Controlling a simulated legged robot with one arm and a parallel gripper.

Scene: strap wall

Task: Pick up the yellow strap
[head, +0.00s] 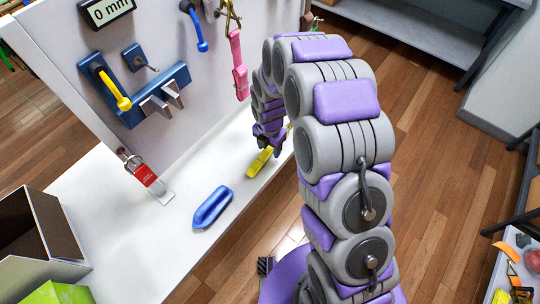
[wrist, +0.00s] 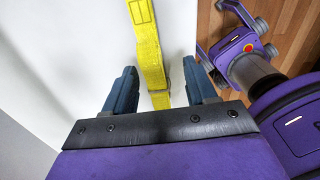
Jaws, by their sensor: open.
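The yellow strap (head: 260,162) lies on the white shelf, near its front edge, below the wall. My gripper (wrist: 160,88) is open, with one blue-grey finger on each side of the strap and a gap on both sides. In the head view my gripper (head: 268,138) is just above the strap. The strap's far end is out of the wrist view, and its near end is partly hidden by my gripper.
A blue piece (head: 212,207) lies on the white shelf (head: 125,225) left of the strap. A red tag (head: 146,175), a pink strap (head: 238,65) and a blue bracket (head: 150,95) are on the wall. An open box (head: 40,235) stands at the far left.

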